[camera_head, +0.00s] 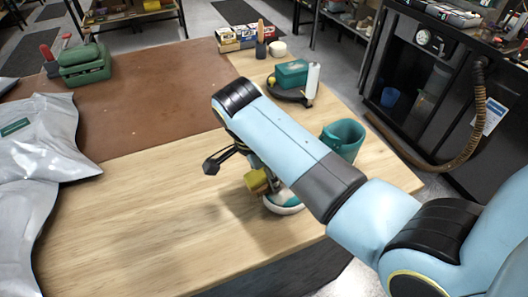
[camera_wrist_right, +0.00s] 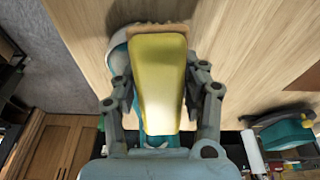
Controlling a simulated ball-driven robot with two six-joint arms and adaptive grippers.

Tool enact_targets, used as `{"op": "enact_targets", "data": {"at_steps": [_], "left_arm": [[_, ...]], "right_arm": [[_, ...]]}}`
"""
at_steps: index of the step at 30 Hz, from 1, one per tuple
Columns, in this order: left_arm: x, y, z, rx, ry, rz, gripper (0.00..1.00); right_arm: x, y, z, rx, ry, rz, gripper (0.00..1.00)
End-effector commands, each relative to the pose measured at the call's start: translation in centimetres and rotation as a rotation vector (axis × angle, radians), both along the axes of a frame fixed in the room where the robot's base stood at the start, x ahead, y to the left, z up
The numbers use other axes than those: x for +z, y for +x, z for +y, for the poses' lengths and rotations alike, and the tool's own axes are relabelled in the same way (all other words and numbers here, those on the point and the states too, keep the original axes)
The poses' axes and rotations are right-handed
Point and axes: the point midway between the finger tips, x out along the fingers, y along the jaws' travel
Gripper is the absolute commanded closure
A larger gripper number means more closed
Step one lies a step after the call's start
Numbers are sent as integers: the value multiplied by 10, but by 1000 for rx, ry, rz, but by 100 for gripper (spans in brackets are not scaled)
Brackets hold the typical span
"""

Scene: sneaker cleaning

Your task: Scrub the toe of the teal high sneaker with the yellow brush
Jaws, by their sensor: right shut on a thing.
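The teal high sneaker stands on the wooden table near its right edge. Its teal collar (camera_head: 345,138) shows right of my right arm, and its white toe (camera_head: 285,208) shows below the arm; the middle is hidden. My right gripper (camera_wrist_right: 158,95) is shut on the yellow brush (camera_wrist_right: 158,75), with a finger on each side. In the head view the brush (camera_head: 256,181) is at the toe, just above and left of it. In the wrist view the sneaker's toe (camera_wrist_right: 120,52) shows beneath the brush. I cannot tell whether the bristles touch it. My left gripper is out of view.
A brown mat (camera_head: 150,95) covers the back of the table. Grey plastic bags (camera_head: 45,140) lie at the left, and a green case (camera_head: 84,66) stands behind them. A teal box (camera_head: 291,73) and a white roll (camera_head: 313,80) stand at the back right. The front left wood is clear.

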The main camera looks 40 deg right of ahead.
Motion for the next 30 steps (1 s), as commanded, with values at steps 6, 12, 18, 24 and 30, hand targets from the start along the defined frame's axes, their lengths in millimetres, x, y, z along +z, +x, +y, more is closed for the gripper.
{"op": "enact_targets", "data": {"at_steps": [6,12,18,24,30], "left_arm": [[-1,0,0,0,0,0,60],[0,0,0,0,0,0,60],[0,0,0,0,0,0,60],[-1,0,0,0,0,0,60],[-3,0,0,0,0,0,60]], "right_arm": [[-1,-9,2,0,0,3,82],[-1,-26,7,0,2,4,82],[-1,-43,10,0,1,4,82],[0,-45,11,0,-1,2,82],[0,-28,6,1,-2,1,82]]}}
